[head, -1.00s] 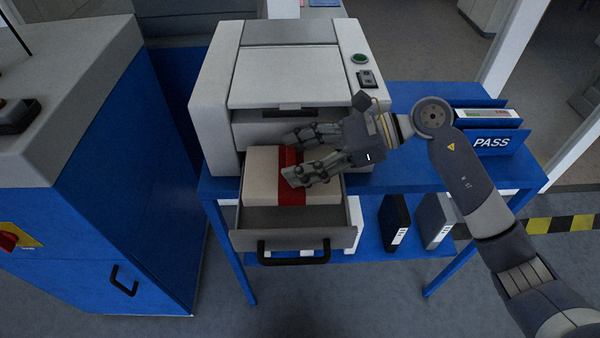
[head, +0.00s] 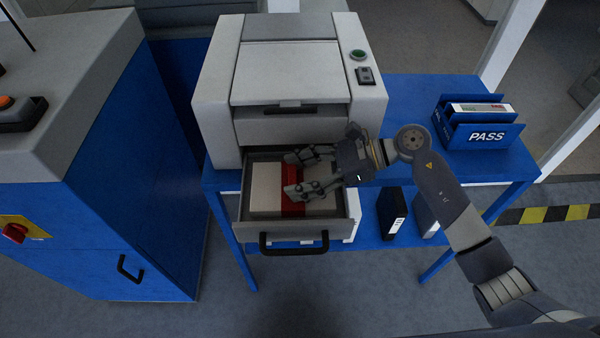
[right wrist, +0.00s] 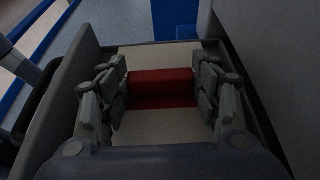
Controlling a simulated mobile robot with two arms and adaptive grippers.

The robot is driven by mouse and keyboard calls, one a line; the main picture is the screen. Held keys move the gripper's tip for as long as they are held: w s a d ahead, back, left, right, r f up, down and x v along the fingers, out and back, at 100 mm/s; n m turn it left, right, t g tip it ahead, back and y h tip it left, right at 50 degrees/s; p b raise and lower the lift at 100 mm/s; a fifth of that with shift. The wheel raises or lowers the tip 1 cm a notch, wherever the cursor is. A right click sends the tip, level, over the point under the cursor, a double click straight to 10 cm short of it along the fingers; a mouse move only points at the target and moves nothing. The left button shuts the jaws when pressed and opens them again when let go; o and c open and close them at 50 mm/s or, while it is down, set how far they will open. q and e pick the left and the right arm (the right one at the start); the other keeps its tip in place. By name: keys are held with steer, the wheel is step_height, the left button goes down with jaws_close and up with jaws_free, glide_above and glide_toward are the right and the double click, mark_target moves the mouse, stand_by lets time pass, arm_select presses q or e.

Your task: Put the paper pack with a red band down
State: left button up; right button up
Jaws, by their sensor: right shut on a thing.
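The white paper pack (head: 268,190) with a red band (head: 292,207) is inside the open drawer (head: 285,229) of the printer (head: 290,80). Its top is below the drawer's rim; I cannot see whether it touches the drawer floor. My right gripper (head: 308,174) is shut on the pack across the band, its fingers reaching down into the drawer. In the right wrist view the fingers press both sides of the pack (right wrist: 165,125) at the red band. My left gripper is not in view.
The printer stands on a blue table (head: 405,100). A blue PASS tray (head: 485,135) holding a box stands at the table's right. Dark binders (head: 391,215) stand on the lower shelf. A blue cabinet (head: 120,190) with a white top is at the left.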

steer(key=o, duration=1.3)
steer(key=shift+r+p, duration=0.2)
steer(key=shift+p, duration=0.25)
steer(key=shift+b+v, duration=2.4)
steer(key=shift+v, duration=3.55)
steer(key=shift+f, duration=0.1)
